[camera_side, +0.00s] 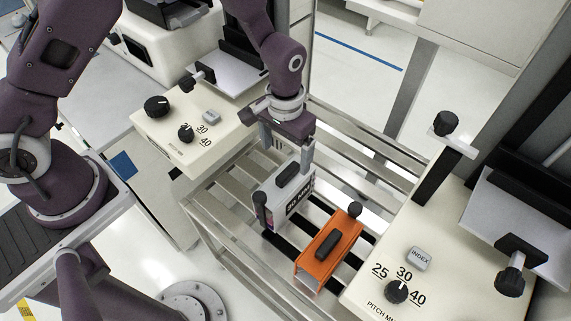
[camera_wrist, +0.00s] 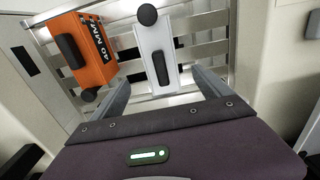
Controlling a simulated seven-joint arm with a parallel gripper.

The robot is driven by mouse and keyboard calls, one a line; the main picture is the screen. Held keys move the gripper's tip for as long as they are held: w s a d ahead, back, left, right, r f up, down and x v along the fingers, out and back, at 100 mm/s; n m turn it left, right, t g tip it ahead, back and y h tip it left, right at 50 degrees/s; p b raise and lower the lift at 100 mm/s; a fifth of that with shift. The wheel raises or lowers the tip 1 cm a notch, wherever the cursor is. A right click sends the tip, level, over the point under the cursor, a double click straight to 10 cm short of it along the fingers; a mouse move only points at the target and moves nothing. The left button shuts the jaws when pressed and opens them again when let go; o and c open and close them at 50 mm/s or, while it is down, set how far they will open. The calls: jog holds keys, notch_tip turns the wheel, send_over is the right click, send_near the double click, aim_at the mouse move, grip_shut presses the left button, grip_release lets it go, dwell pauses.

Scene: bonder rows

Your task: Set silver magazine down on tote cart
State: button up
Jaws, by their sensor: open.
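The silver magazine (camera_side: 289,195) stands upright on the slatted tote cart (camera_side: 228,200), a black handle on its top. In the wrist view the silver magazine (camera_wrist: 155,62) is ahead of my fingers, with its dark handle and a round black knob showing. My gripper (camera_side: 287,148) is just behind and above it in the side view. In the wrist view my gripper (camera_wrist: 168,88) has its fingers spread wide, with nothing held between them. Whether a finger touches the magazine I cannot tell.
An orange magazine (camera_side: 328,250) stands on the cart beside the silver one; it also shows in the wrist view (camera_wrist: 88,52). Cream machines with knobs flank the cart: one at left (camera_side: 190,150), one at right (camera_side: 385,270). Bare slats lie left of the silver magazine.

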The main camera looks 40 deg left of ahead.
jog(key=s+a+r+t, duration=0.1)
jog(key=s+a+r, duration=0.15)
jog(key=r, duration=0.75)
jog(key=s+a+r+t, duration=0.1)
jog(key=s+a+r, duration=0.15)
jog(key=r, duration=0.65)
jog(key=s+a+r+t, duration=0.1)
jog(key=s+a+r, duration=0.2)
jog(key=s, duration=0.5)
jog(key=s+a+r+t, duration=0.2)
jog(key=s+r, duration=0.3)
jog(key=s, duration=0.3)
jog(key=shift+a+r+t, duration=0.3)
jog(key=shift+a+r, duration=0.1)
jog(key=shift+a, duration=0.3)
jog(key=shift+s, duration=0.1)
